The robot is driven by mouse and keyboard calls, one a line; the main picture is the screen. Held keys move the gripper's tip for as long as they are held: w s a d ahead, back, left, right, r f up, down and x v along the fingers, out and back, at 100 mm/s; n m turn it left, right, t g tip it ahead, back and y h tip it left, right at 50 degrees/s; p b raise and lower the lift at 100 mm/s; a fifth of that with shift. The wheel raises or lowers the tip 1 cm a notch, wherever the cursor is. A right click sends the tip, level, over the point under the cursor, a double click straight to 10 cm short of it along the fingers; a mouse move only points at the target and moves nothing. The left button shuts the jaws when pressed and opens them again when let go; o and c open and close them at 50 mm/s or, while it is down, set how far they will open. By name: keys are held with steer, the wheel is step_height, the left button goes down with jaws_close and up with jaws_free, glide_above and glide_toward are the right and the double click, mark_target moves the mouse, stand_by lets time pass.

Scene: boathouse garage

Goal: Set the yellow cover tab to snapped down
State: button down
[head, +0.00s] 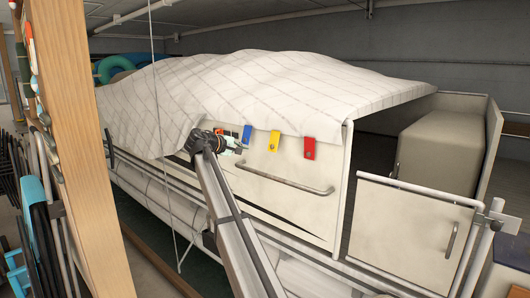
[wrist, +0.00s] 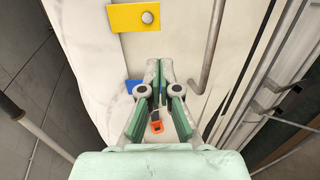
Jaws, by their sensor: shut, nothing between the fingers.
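The yellow cover tab (head: 274,141) hangs from the lower edge of the white cover (head: 250,85), between a blue tab and a red tab. In the wrist view the yellow tab (wrist: 125,18) is at the top, with a round metal stud at its right end. I cannot tell whether it is pressed flat to the panel. My gripper (head: 238,149) is shut and empty, left of the yellow tab near the blue one. In the wrist view my gripper (wrist: 159,70) points up toward the yellow tab, with a gap between.
The blue tab (head: 247,134) is close to my fingers and partly hidden by them in the wrist view (wrist: 131,86). An orange tab (wrist: 156,126) shows between the fingers. The red tab (head: 309,148) hangs further right. A grab rail (head: 285,183) crosses the panel below the tabs.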

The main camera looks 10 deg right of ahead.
mark_target(274, 141)
steer(key=p+x, duration=0.3)
steer(key=x, duration=1.1)
steer(key=shift+p, duration=0.4)
